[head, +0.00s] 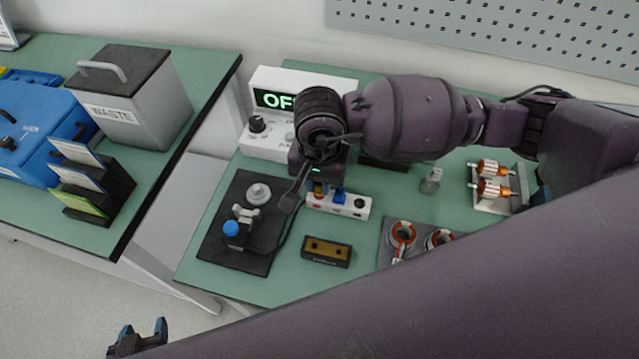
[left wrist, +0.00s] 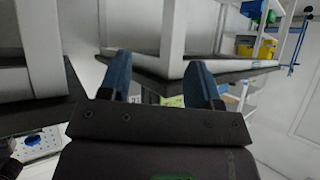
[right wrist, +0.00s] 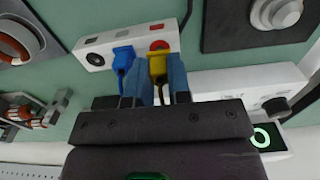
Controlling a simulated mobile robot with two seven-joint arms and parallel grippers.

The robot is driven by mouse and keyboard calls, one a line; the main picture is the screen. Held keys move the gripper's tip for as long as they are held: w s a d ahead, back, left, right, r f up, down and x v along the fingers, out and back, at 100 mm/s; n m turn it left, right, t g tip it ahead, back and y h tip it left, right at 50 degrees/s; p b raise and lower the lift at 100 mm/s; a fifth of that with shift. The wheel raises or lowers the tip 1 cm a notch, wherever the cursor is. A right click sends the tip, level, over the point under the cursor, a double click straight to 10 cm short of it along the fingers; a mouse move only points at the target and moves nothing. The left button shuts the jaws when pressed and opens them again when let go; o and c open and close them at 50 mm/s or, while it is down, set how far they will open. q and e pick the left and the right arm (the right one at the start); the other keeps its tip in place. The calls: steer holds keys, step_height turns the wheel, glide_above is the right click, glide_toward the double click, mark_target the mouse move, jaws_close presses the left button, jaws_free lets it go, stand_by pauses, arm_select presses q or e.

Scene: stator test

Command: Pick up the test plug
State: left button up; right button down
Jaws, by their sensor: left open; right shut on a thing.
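A yellow plug (right wrist: 157,66) is between the fingers of my right gripper (right wrist: 154,85) in the right wrist view, and the gripper is shut on it. A blue plug (right wrist: 123,60) stands just beside it. Both are at a white socket strip (right wrist: 106,47), which shows a red-ringed socket (right wrist: 159,45) close to the yellow plug. I cannot tell if the yellow plug is seated or lifted. In the head view the strip (head: 352,207) lies below my right gripper (head: 318,188), which hides part of it. My left gripper (head: 138,336) is open and empty, low at the left, away from the bench.
A white box with a lit display (head: 274,99) stands behind the right gripper. A black fixture (head: 222,248) with a blue knob is at the left, a dark block (head: 326,252) in front. Stators (head: 402,233) and rotors (head: 494,178) are at the right. A waste bin (head: 140,108) stands on the other bench.

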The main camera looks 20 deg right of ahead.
step_height(320, 180, up, 18)
steer(key=p, duration=0.1)
steer(key=shift+r, duration=0.2)
steer(key=shift+f, duration=0.1)
stand_by(0.5)
steer(key=w+d+b, duration=0.3)
steer(key=w+b, duration=0.3)
steer(key=w, duration=0.7)
steer(key=shift+b, duration=0.3)
